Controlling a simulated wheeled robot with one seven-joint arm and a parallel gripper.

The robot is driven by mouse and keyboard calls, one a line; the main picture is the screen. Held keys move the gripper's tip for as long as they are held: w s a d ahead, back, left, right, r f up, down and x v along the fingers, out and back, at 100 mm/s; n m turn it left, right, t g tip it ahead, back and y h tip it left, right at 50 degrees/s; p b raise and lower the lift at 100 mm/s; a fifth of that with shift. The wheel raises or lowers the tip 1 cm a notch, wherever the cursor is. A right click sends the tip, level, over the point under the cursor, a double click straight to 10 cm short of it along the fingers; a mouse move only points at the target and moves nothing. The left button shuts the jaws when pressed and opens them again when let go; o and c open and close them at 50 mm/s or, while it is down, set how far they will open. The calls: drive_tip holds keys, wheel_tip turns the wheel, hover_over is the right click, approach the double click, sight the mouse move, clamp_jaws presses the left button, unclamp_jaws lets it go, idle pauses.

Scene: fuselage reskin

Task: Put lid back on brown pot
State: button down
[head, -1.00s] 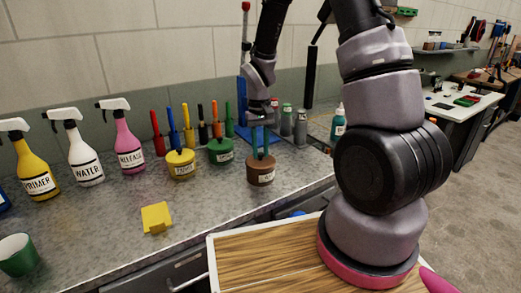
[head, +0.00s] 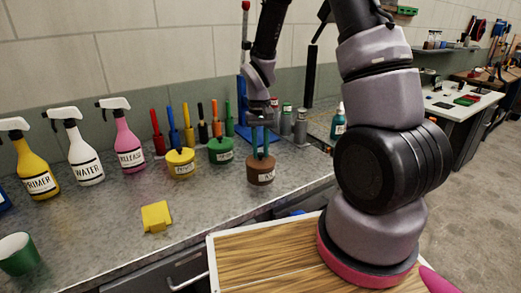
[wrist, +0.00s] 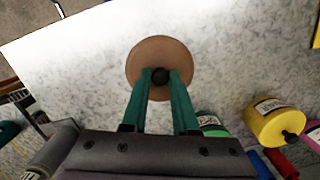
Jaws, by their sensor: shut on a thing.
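The brown pot (head: 261,175) stands upright on the grey counter, with a white label on its front. My gripper (head: 261,153) points straight down over it, its two teal fingers at the pot's top. In the wrist view, my gripper (wrist: 160,78) is shut on the black knob (wrist: 160,75) of a round brown lid (wrist: 160,50). The lid lies flat across the pot's top and hides the pot's mouth and body in that view. I cannot tell whether the lid rests fully on the rim or sits just above it.
A green pot (head: 221,151) and a yellow pot (head: 180,163) stand left of the brown pot. Grey cans (head: 300,127) and a blue stand (head: 243,118) are behind it. Spray bottles (head: 84,150) line the left.

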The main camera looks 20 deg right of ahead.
drive_tip(key=shift+c, duration=0.6)
unclamp_jaws()
drive_tip(key=shift+r, duration=3.5)
clamp_jaws()
